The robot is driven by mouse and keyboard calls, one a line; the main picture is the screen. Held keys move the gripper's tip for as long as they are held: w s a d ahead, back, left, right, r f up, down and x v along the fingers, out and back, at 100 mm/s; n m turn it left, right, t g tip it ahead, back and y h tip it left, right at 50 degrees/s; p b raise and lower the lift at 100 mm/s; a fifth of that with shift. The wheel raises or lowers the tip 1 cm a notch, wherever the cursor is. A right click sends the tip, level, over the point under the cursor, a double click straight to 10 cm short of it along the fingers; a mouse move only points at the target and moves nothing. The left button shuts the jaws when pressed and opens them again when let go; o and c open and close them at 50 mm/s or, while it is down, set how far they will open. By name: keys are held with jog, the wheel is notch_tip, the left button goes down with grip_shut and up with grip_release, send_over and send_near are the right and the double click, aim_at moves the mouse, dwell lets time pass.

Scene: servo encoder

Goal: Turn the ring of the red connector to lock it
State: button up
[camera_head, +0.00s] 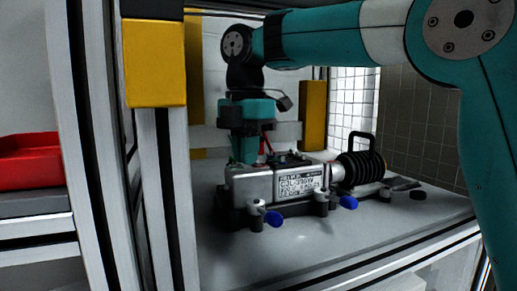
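The silver servo unit (262,186) with a white label stands on the table inside the frame. My arm reaches in from the right, and my gripper (244,158) points down at the left end of the unit's top. Its fingertips are small and partly lost against the housing, so I cannot tell whether they touch anything. A thin red part (267,144) shows just right of my gripper, above the unit's top. I cannot make out a connector ring on it.
Clamps with blue tips (273,219) stand along the unit's front. A black ribbed cylinder with a handle (361,168) adjoins its right end. Flat tools (400,184) lie to the right. A yellow-topped post (154,62) stands at the left front. The table's front (290,250) is clear.

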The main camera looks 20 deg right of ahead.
jog(key=o, duration=0.6)
jog(key=shift+r+p, duration=8.7)
jog(key=shift+p, duration=0.1)
